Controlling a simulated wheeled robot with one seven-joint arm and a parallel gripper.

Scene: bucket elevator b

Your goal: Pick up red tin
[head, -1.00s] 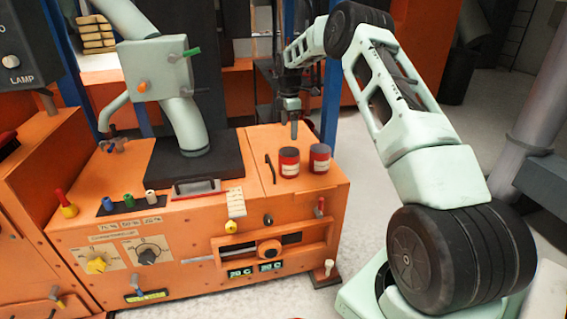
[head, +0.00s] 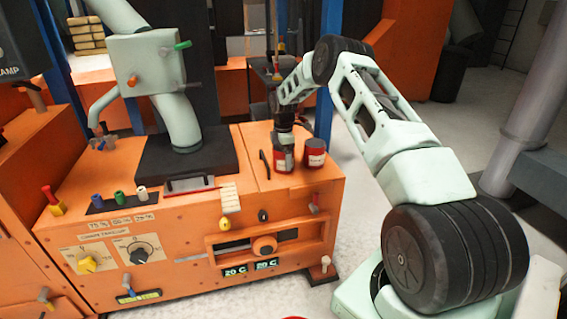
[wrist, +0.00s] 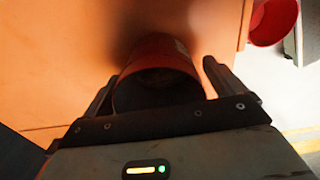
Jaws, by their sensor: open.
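Two red tins with dark tops and pale labels stand side by side on the right part of the orange machine's top. My gripper (head: 283,147) is at the left red tin (head: 283,162), partly covering its top. The right red tin (head: 315,153) stands free beside it. In the wrist view, my gripper (wrist: 158,78) is open, with one finger on each side of a red tin (wrist: 160,52). The tin's dark upper end faces the camera. Whether the fingers touch it cannot be told.
The orange machine (head: 190,240) carries knobs, levers and a pale green pipe column (head: 176,115) left of the tins. A blue post (head: 326,115) rises behind them. A red round object (wrist: 272,20) shows past the machine's edge in the wrist view. Pale floor lies right of the machine.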

